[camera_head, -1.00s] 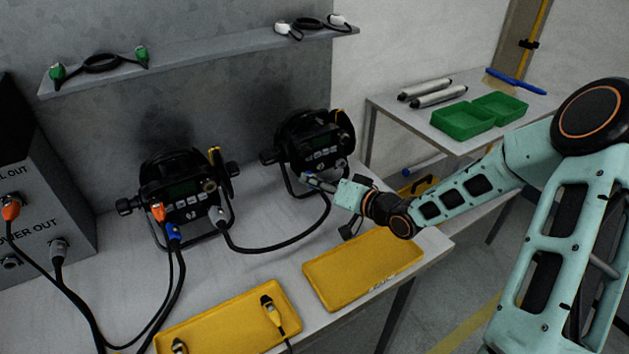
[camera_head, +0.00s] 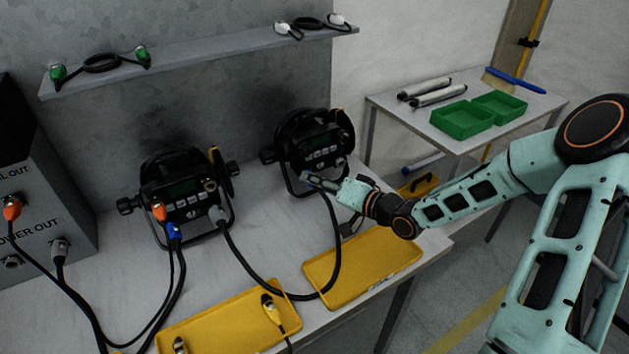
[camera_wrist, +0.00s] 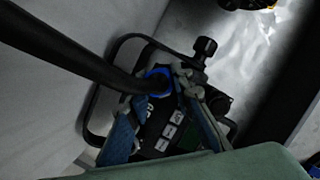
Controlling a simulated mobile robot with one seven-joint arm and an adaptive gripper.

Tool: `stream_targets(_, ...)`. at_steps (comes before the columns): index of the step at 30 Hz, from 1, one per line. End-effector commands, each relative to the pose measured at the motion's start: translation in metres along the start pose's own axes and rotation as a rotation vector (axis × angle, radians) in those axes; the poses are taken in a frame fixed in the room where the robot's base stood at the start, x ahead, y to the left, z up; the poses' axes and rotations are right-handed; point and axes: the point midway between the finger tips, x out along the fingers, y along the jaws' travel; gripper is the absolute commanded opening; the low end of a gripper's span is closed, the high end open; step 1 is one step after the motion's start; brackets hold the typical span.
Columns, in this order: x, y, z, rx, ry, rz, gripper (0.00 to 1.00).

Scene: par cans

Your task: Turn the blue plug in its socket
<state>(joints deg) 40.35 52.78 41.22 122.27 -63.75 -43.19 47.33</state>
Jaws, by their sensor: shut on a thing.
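My gripper (camera_head: 318,182) is at the lower front of the right par can (camera_head: 318,146). It is shut on a blue plug (camera_wrist: 158,76) on the end of a thick black cable. In the wrist view the plug lies between the blue finger pads of my gripper (camera_wrist: 160,98), against the can's rear panel. The fingers partly hide the plug and its socket, so I cannot tell how far in it sits or how it is turned. Another blue plug (camera_head: 174,231) sits in the left par can (camera_head: 182,190), below an orange plug (camera_head: 159,212).
Another yellow tray (camera_head: 222,318) lies in front. A grey power box (camera_head: 60,190) stands at left. Bare table lies between the cans.

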Motion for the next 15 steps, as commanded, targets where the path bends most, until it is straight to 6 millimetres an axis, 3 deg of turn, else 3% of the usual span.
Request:
stream_targets(8, 0.0009, -0.0024, -0.0016, -0.003, 0.003, -0.005, 0.0)
stream_targets(9, 0.0009, -0.0025, -0.0016, -0.003, 0.003, -0.005, 0.23)
stream_targets(15, 0.0005, -0.0015, -0.0009, -0.002, 0.002, -0.003, 0.41)
